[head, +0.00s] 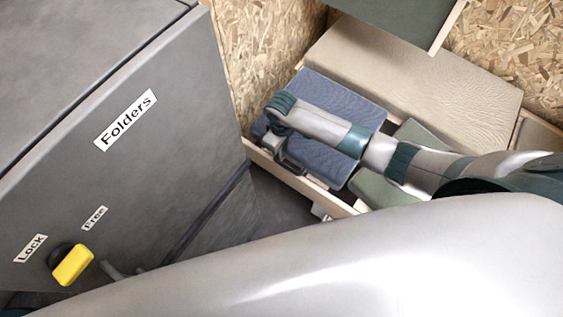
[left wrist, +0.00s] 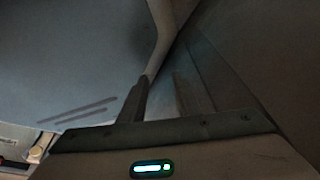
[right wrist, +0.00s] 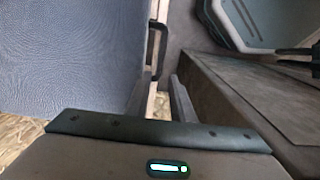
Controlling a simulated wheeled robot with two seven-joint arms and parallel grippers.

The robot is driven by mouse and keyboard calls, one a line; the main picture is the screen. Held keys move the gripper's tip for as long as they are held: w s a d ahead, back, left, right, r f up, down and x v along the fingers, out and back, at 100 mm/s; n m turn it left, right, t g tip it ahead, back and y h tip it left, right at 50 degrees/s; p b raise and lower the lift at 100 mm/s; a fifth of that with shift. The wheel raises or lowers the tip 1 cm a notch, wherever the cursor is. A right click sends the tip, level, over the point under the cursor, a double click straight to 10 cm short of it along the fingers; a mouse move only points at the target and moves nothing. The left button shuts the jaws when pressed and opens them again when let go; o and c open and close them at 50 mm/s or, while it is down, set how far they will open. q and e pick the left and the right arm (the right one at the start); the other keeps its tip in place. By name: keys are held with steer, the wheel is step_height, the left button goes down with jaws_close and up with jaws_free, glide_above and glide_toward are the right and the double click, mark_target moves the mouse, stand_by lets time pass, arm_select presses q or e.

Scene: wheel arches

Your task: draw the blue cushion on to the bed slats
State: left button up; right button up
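The blue cushion (head: 345,100) lies inside a pale wooden frame, partly hidden under my right arm. It fills the left of the right wrist view (right wrist: 65,50), and a dark loop handle (right wrist: 162,45) stands by its edge. My right gripper (head: 270,150) is at the cushion's left end, over the wooden rail (head: 290,178). In the right wrist view its fingers (right wrist: 158,92) are apart, just short of the handle, with nothing seen between them. My left gripper (left wrist: 162,98) is open and empty near grey surfaces; it is hidden in the head view. I cannot make out the bed slats.
A grey cabinet (head: 110,180) with a yellow knob (head: 72,265) stands close on the left. A beige cushion (head: 410,80) lies behind the blue one, and a green cushion (head: 375,188) beside it. A dark green panel (head: 400,18) overhangs the back. Chipboard walls (head: 270,45) close the far side.

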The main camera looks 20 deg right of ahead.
mark_target(282, 163)
step_height(282, 163, down, 9)
steer(key=shift+f, duration=0.1)
steer(key=shift+f+b, duration=0.3)
steer(key=shift+f, duration=0.3)
jaws_close()
steer(key=shift+o, duration=1.6)
jaws_free()
steer(key=shift+r, duration=0.25)
arm_select(q)
steer(key=shift+s+d, duration=0.1)
steer(key=shift+s, duration=0.6)
arm_select(e)
step_height(282, 163, up, 17)
